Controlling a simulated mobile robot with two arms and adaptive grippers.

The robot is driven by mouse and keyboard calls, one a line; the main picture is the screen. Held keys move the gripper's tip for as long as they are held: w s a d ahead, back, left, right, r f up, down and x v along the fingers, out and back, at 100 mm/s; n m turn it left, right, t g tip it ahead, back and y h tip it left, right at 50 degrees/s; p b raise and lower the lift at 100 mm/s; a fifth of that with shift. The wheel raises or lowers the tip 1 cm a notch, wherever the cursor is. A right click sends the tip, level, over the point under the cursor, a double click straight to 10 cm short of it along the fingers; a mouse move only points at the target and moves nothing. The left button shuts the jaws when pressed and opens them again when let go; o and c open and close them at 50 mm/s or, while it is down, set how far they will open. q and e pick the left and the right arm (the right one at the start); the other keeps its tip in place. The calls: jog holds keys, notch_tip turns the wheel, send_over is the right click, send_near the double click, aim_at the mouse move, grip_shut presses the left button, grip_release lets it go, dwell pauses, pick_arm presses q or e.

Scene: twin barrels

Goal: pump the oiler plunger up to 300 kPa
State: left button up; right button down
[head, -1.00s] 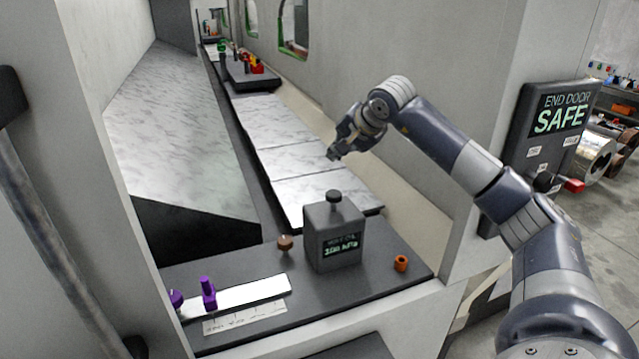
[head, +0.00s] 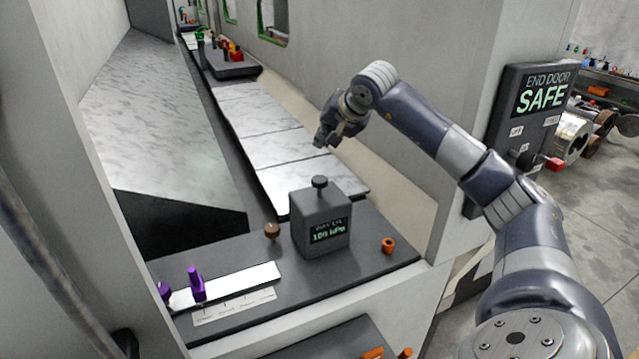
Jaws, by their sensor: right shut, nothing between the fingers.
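The oiler (head: 321,234) is a dark grey box on the black bench top. A small dark plunger knob (head: 319,182) stands up from its top. Its green display seems to read about 100 kPa, but the digits are small and blurred. My right gripper (head: 320,143) is shut and empty. In the picture it is just above the plunger knob, with a visible gap between them, over the marble-patterned plates behind the oiler. My left gripper is not in view.
A brown knob (head: 272,231) is left of the oiler, an orange ring (head: 388,245) right of it. Purple clamps (head: 196,284) stand on a white strip at front left. A wall rises behind my right arm. An END DOOR SAFE panel (head: 537,100) is at right.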

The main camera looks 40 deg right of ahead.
jog(key=b, duration=0.5)
send_over(320, 176)
jog(key=s, duration=0.1)
jog(key=f, duration=0.6)
jog(key=shift+s+a+f, duration=0.1)
jog(key=shift+s, duration=0.1)
jog(key=shift+f, duration=0.55)
jog(key=shift+f+b, duration=0.15)
jog(key=shift+b, duration=0.15)
jog(key=shift+f, duration=0.25)
jog(key=shift+f+b, duration=1)
jog(key=shift+f, duration=0.2)
dwell(0.8)
dwell(0.3)
jog(key=shift+r+p, duration=1.6)
